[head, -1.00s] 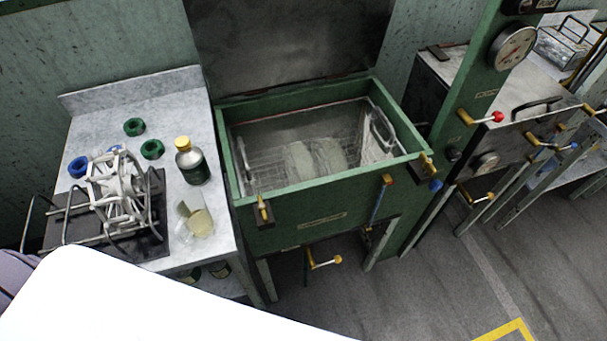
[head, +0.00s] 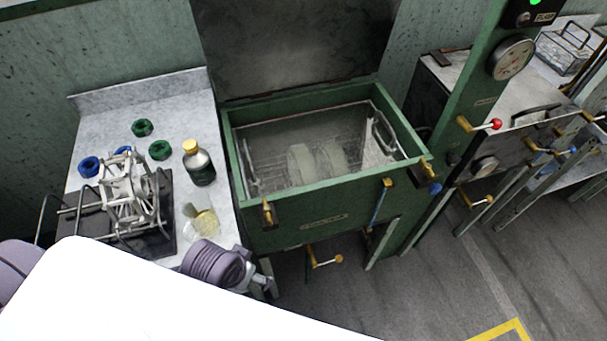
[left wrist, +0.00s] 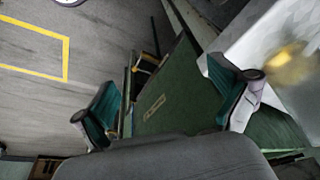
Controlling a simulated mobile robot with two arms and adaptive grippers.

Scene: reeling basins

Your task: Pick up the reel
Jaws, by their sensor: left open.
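The reel (head: 128,190) is a pale grey, spoked wheel. It rests in a wire-framed stand with a dark base (head: 155,238) on the left bench. My left gripper (head: 264,283) is in front of the bench's front right corner, right of the reel and apart from it. In the left wrist view my left gripper (left wrist: 172,104) is open, with nothing between its fingers; the green basin front shows behind them. The reel does not show in the left wrist view. My right gripper is in neither view.
A yellow-capped bottle (head: 199,165) and a clear beaker with yellowish contents (head: 203,222) stand right of the reel. Green rings (head: 160,150) and a blue ring (head: 89,166) lie behind it. The green basin (head: 290,218) adjoins the bench on the right.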

